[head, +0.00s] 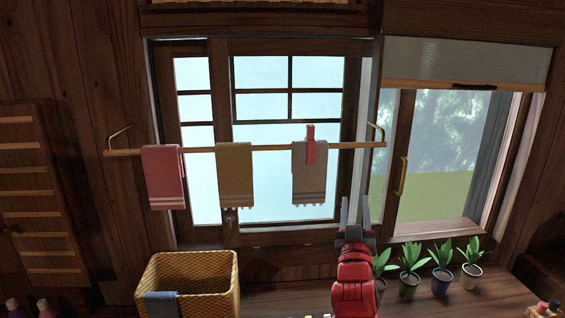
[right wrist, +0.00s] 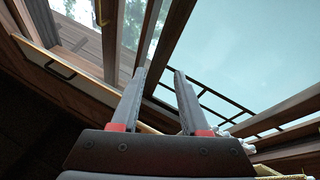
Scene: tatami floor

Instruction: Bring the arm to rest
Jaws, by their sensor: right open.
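My right gripper (head: 354,212) points up in front of the window frame, below the right end of the towel rod (head: 270,148). Its two fingers are apart with nothing between them, and they also show in the right wrist view (right wrist: 158,100). A pink towel (head: 163,178), a mustard towel (head: 235,175) and a grey towel (head: 309,178) hang on the rod. A red clip (head: 310,146) sits on the rod at the grey towel. My left gripper is not in view.
A woven basket (head: 210,272) with a blue cloth (head: 161,304) over its rim stands at lower left. Several potted plants (head: 410,284) stand on the wooden counter (head: 280,301), close to the right of my arm. A blind (head: 465,62) covers the right window's top.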

